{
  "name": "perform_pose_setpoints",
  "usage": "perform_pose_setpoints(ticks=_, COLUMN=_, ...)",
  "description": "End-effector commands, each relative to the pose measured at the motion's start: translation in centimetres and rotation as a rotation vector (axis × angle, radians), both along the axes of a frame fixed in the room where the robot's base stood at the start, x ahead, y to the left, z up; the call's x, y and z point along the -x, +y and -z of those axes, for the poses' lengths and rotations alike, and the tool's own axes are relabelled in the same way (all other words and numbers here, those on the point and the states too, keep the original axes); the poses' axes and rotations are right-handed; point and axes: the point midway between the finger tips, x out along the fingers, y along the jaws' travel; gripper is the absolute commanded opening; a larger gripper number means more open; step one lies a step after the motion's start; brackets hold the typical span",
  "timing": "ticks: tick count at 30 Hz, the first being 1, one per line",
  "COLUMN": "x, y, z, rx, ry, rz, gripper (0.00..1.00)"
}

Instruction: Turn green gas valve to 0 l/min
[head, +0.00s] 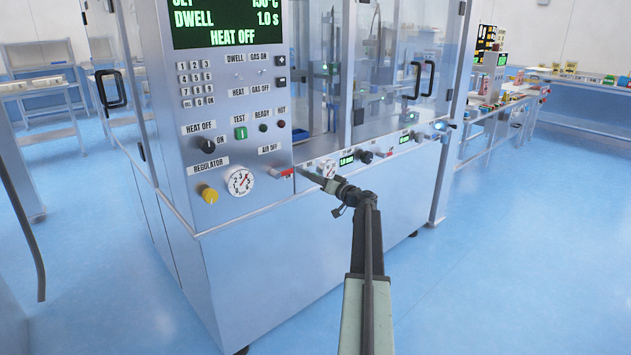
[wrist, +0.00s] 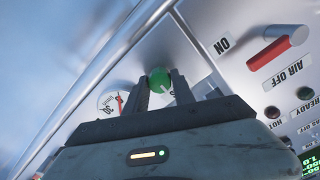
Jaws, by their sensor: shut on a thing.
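The green gas valve (wrist: 159,79) is a round green knob with a pale mark on its face, seen in the wrist view on the metal panel. My gripper (wrist: 160,88) has its two dark fingers on either side of the knob and is shut on it. In the head view my gripper (head: 304,173) reaches the machine's front panel and hides the green knob. A round white gauge (wrist: 109,103) with a red needle is partly covered by a finger in the wrist view. The valve's flow reading cannot be made out.
A red air lever (head: 283,173) sits just left of my gripper; it also shows in the wrist view (wrist: 275,48). A small green display (head: 346,160) and black knob (head: 366,157) are to the right. A yellow regulator knob (head: 208,194) is further left. Open blue floor lies in front.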

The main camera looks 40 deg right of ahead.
Motion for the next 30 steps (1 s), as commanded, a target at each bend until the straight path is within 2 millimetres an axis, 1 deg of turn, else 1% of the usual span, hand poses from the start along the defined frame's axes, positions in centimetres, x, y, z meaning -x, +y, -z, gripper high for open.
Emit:
perform_pose_setpoints(ticks=4, x=-0.1, y=0.0, z=-0.1, rx=-0.003, ry=-0.003, rz=0.001, gripper=0.00)
perform_pose_setpoints(ticks=5, x=-0.1, y=0.0, z=-0.1, rx=-0.003, ry=-0.003, rz=0.001, gripper=0.33)
perform_pose_setpoints(ticks=6, x=-0.1, y=0.0, z=-0.1, rx=-0.003, ry=-0.003, rz=0.001, gripper=0.44)
perform_pose_setpoints(ticks=7, x=-0.1, y=0.0, z=-0.1, rx=-0.003, ry=-0.002, rz=0.001, gripper=0.52)
perform_pose_setpoints(ticks=16, x=0.0, y=0.0, z=0.0, rx=-0.002, ry=-0.001, rz=0.000, gripper=0.52)
perform_pose_setpoints(ticks=20, x=0.8, y=0.1, z=0.0, rx=-0.002, ry=-0.001, rz=0.001, gripper=0.52)
perform_pose_setpoints(ticks=23, x=2.2, y=0.3, z=0.0, rx=-0.002, ry=-0.001, rz=0.001, gripper=0.52)
perform_pose_setpoints(ticks=30, x=6.8, y=0.6, z=0.0, rx=-0.002, ry=-0.001, rz=0.003, gripper=0.52)
